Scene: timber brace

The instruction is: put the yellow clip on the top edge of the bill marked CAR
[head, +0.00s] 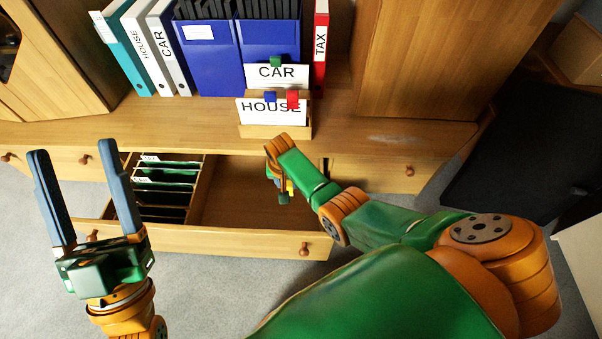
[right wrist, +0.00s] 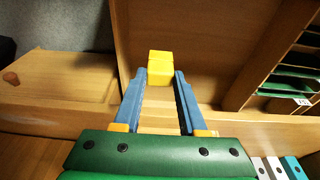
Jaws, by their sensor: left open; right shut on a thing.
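The bill marked CAR (head: 265,74) stands upright in the wooden holder (head: 275,131) on the desk, behind the bill marked HOUSE (head: 252,107). A green clip (head: 275,61) is at the top edge of the CAR bill. My right gripper (right wrist: 160,77) is shut on the yellow clip (right wrist: 160,66), which sits between its fingertips. In the head view, this gripper hangs over the open drawer, below and in front of the holder, largely hidden by its own wrist. My left gripper (head: 78,158) is open and empty, at the left in front of the desk.
A blue clip (head: 270,97) and a red clip (head: 292,99) are at the HOUSE bill's top. Behind stand blue file boxes (head: 208,60), several binders and a red TAX binder (head: 321,50). The open drawer (head: 240,241) has hanging files at left and an empty right part.

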